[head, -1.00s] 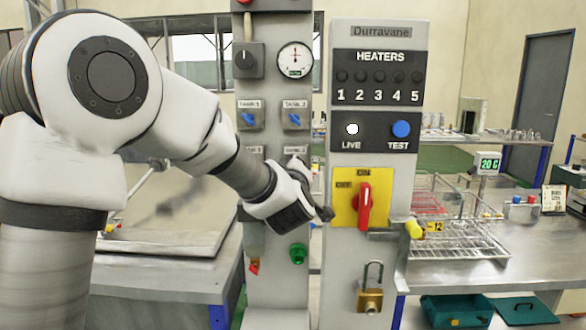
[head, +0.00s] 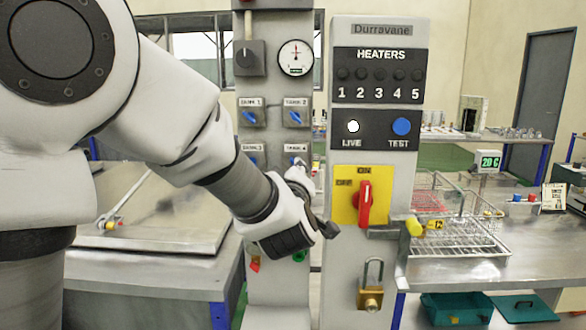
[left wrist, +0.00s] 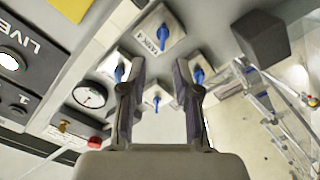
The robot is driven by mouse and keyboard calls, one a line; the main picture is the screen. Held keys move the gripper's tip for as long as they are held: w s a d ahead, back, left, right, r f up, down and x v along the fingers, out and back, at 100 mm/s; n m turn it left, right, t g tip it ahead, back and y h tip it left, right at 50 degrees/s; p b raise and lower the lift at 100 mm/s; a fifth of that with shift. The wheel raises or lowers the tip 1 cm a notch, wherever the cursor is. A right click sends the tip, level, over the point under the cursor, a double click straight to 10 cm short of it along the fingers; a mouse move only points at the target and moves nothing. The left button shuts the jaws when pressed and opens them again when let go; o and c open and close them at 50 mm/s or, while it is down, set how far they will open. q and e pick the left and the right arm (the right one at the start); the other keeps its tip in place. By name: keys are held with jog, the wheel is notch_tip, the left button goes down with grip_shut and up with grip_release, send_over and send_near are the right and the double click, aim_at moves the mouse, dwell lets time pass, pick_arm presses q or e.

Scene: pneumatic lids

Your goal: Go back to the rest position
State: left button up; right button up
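My left gripper (head: 318,222) is in front of the gap between the grey column and the heater cabinet, left of the red switch (head: 365,204). In the left wrist view its two fingers (left wrist: 158,72) stand apart with nothing between them, so it is open and empty. The red switch sits on a yellow plate (head: 345,210), its handle upright below the ON mark. The column (head: 270,190) carries several blue tank knobs (head: 249,119). They also show in the left wrist view (left wrist: 162,36). My forearm hides part of the column's lower half. My right gripper is not in view.
The heater cabinet (head: 335,270) has a brass padlock (head: 371,298) low down and a yellow-tipped lever (head: 412,227) at its right. A wire basket (head: 460,246) stands on the right bench. A metal table (head: 150,270) lies behind my arm at left.

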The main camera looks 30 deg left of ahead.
pick_arm(q)
jog(key=shift+w+a+f, duration=0.1)
jog(key=shift+w+f, duration=0.05)
jog(key=s+d+f+m+g+h, duration=0.1)
jog(key=s+f+m+g+h, duration=0.15)
jog(key=f, duration=1.55)
jog(key=s+d+f+m+g+h, duration=0.15)
jog(key=f+g, duration=0.25)
jog(key=f, duration=1.5)
jog(key=s+d+f+m+g+h, duration=0.1)
jog(key=s+f+m+g, duration=0.2)
jog(key=s+f, duration=0.65)
jog(key=s+d+f+m+g+h, duration=0.2)
jog(key=s+d+f+m, duration=0.1)
jog(key=s, duration=0.6)
jog(key=s+d+f+m+g+h, duration=0.2)
jog(key=s+d+f+m+g, duration=0.1)
jog(key=s+f, duration=0.5)
jog(key=shift+s+d+f+m+g+h, duration=0.35)
jog(key=shift+s+d+m, duration=0.3)
jog(key=shift+m, duration=0.45)
jog(key=shift+w, duration=0.1)
